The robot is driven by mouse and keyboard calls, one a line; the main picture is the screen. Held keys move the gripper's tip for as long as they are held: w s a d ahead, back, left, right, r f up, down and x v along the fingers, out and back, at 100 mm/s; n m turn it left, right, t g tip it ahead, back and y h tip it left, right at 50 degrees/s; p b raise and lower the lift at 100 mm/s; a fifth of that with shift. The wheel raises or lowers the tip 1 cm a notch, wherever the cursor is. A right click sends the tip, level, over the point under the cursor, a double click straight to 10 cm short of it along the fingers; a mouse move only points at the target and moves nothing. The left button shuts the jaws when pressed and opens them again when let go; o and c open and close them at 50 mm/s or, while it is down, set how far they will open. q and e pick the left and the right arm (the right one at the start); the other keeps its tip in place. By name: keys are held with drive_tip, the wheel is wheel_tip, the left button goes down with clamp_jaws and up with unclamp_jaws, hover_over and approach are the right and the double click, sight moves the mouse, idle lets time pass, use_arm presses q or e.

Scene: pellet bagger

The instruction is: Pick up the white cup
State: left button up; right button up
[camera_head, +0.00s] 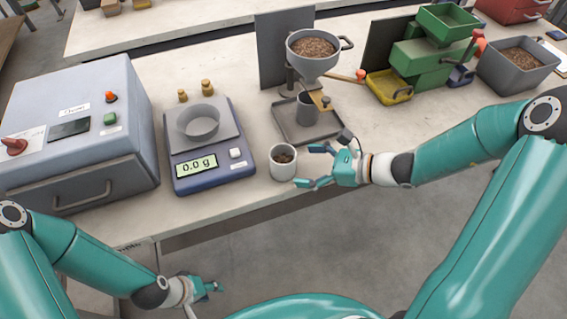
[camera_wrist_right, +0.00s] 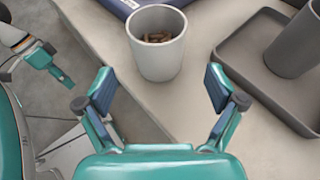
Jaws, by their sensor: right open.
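The white cup (camera_head: 283,165) stands upright near the front edge of the bench, with brown pellets inside. It also shows in the right wrist view (camera_wrist_right: 155,58), just ahead of the fingers. My right gripper (camera_head: 304,166) is open and empty, just right of the cup, with its fingers apart and pointing at it. In the wrist view the cup lies beyond the gap between the fingertips (camera_wrist_right: 160,88); contact does not show. My left gripper (camera_head: 213,287) is low in front of the bench, away from the cup; its finger opening is unclear.
A scale (camera_head: 212,170) reading 0.0 g, with a grey dish (camera_head: 198,122), is close left of the cup. A grey tray (camera_head: 324,136) with a dark grey cup (camera_head: 307,108) under a pellet hopper (camera_head: 313,65) is behind. A blue-grey machine (camera_head: 85,140) stands at left.

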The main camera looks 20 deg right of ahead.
drive_tip(key=shift+p+x, duration=0.5)
drive_tip(key=shift+x, duration=2.8)
drive_tip(key=shift+s, duration=0.1)
drive_tip(key=shift+c, duration=0.4)
drive_tip(key=c, duration=1.2)
drive_tip(key=shift+c, duration=0.2)
drive_tip(key=shift+r, duration=0.15)
